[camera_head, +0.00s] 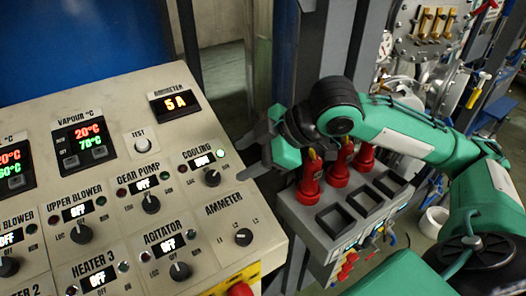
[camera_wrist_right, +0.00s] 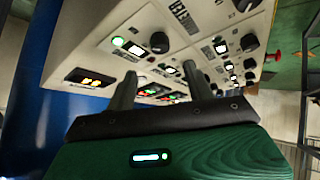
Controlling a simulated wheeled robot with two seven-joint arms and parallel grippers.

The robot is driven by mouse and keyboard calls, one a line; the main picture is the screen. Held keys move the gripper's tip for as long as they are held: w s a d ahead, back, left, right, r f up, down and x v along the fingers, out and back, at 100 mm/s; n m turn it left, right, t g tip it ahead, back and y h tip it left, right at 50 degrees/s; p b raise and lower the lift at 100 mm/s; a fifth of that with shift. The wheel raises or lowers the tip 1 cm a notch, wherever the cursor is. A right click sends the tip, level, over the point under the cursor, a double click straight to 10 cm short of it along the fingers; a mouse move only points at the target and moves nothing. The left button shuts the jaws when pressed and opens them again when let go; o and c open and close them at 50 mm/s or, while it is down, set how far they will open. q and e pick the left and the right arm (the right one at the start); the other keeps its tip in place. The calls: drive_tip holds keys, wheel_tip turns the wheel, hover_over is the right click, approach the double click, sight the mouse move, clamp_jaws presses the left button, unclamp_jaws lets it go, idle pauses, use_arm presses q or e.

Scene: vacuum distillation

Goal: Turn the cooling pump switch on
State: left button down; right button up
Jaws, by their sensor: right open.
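The cooling pump switch (camera_head: 212,178) is a black knob under the COOLING label on the sloped beige panel. Its small display (camera_head: 202,160) appears to read ON, and the green lamp (camera_head: 221,154) beside it is lit. My right gripper (camera_head: 244,158) is open and empty at the panel's right edge, with its fingers pointing left toward the knob and apart from it. In the right wrist view the gripper (camera_wrist_right: 159,68) has its two fingers spread, with the cooling knob (camera_wrist_right: 160,42) beyond the fingertips. My left gripper is not in view.
Other black knobs sit close by, including the gear pump knob (camera_head: 151,204), ammeter knob (camera_head: 243,237) and agitator knob (camera_head: 180,271). A red button (camera_head: 240,289) is at the panel's lower edge. Red-capped parts (camera_head: 338,172) stand on a grey box below my right arm.

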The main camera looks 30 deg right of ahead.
drive_tip(key=v, duration=0.4)
drive_tip(key=shift+s+d+r+b, duration=0.1)
drive_tip(key=shift+b, duration=0.25)
